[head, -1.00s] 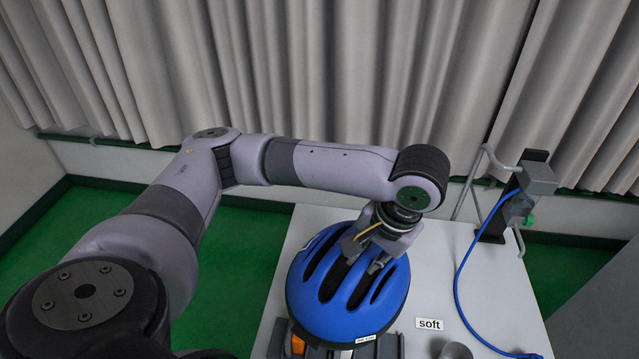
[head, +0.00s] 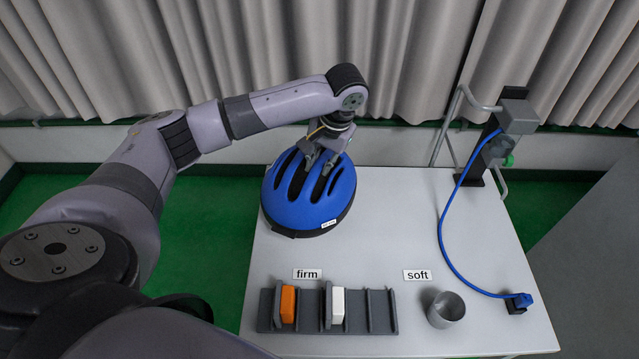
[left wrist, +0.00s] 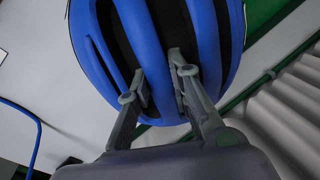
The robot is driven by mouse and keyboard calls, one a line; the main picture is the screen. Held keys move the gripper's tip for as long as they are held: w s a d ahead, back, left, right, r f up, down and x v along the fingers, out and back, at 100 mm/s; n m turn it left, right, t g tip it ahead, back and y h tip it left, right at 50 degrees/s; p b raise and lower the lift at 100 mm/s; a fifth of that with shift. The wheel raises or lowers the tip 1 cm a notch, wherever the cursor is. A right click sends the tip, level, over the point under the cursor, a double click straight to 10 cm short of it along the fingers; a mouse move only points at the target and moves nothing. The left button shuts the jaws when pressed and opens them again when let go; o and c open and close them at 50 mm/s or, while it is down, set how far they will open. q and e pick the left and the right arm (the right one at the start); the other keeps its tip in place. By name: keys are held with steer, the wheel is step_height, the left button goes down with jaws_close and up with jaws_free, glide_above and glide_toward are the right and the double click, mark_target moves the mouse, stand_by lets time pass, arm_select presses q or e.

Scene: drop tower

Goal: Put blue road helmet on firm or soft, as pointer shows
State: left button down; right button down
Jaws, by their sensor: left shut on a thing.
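The blue road helmet (head: 290,207) is at the back left of the grey table (head: 400,215), behind the firm label. My left gripper (head: 322,163) is shut on the helmet from above. In the left wrist view its two fingers (left wrist: 158,92) reach into the vents, on either side of a blue rib of the helmet (left wrist: 205,40). I cannot tell whether the helmet touches the table. The firm label (head: 307,274) and the soft label (head: 417,275) lie on the table, apart. I cannot make out a clear pointer. My right gripper is not in view.
A grey slotted rack (head: 383,312) holds an orange block (head: 288,304) and a white block (head: 337,304). A grey cup (head: 446,310) stands right of it. A blue cable (head: 447,235) runs from a clamp stand (head: 493,150) to a plug (head: 520,301). The table's middle is clear.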

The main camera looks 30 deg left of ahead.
arm_select(q)
steer(key=x, duration=0.2)
steer(key=shift+s+d+f, duration=0.1)
steer(key=shift+d+f, duration=0.15)
steer(key=shift+f, duration=0.15)
steer(key=x, duration=0.2)
steer(key=d+p+x, duration=0.1)
steer(key=x, duration=0.2)
steer(key=shift+d+f, duration=0.1)
steer(key=shift+d, duration=0.05)
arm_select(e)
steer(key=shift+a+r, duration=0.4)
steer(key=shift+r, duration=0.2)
arm_select(q)
steer(key=c, duration=1.5)
jaws_free()
steer(key=shift+f, duration=0.1)
steer(key=shift+o, duration=0.2)
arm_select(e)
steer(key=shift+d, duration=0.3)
